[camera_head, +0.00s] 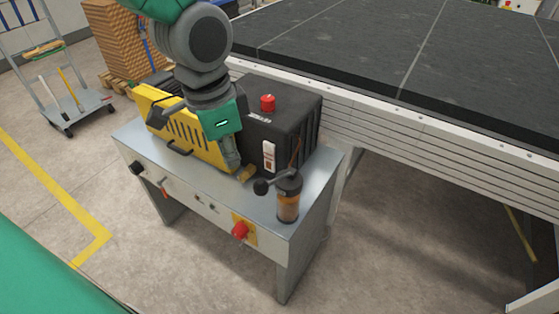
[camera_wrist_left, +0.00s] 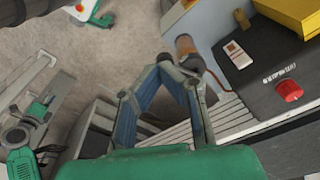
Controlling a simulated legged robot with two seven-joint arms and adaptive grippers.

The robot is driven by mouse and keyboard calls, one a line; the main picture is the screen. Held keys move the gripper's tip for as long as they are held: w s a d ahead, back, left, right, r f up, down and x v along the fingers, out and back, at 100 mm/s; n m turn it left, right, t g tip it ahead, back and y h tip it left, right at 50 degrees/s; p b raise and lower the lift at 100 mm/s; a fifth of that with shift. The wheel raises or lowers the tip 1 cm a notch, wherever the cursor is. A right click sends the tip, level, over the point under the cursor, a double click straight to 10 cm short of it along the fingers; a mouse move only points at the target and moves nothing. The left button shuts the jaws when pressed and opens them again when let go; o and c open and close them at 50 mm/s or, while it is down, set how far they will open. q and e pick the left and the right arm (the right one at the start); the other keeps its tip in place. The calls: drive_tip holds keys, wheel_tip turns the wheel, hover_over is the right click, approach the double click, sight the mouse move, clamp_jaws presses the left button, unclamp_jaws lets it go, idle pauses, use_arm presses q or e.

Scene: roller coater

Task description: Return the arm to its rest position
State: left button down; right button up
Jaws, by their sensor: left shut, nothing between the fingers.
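My left arm comes down from the top of the head view. Its left gripper (camera_head: 234,160) hangs in front of the black box (camera_head: 285,125), above the grey metal cabinet (camera_head: 325,165). In the left wrist view, the gripper (camera_wrist_left: 168,66) has its blue-grey fingers bent together and holds nothing. The cylinder with an amber lower part (camera_head: 288,200) and a black ball-ended lever (camera_head: 262,187) stands at the cabinet's front right corner. It shows in the wrist view (camera_wrist_left: 184,46) just beyond the fingertips. My right gripper is not seen for certain.
A yellow slotted housing (camera_head: 185,132) stands left of the black box, partly behind my arm. A red knob (camera_head: 239,231) is on the cabinet front. A large dark-topped table (camera_head: 400,45) fills the right back. A trolley (camera_head: 75,105) stands far left. The floor in front is clear.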

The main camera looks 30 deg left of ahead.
use_arm(q)
drive_tip(key=s+f+n+b, duration=0.3)
drive_tip(key=f, duration=1.6)
drive_tip(key=s+a+f+n+b, duration=0.1)
drive_tip(key=s+f+n, duration=0.1)
drive_tip(key=s+f, duration=0.3)
drive_tip(key=s+a+f+n+b, duration=0.1)
drive_tip(key=s+f+b, duration=0.1)
drive_tip(key=s+f, duration=0.4)
wheel_tip(320, 180, down, 5)
drive_tip(key=shift+a+f+n+y, duration=0.1)
drive_tip(key=shift+a+n+y, duration=0.1)
drive_tip(key=shift+n+y, duration=0.2)
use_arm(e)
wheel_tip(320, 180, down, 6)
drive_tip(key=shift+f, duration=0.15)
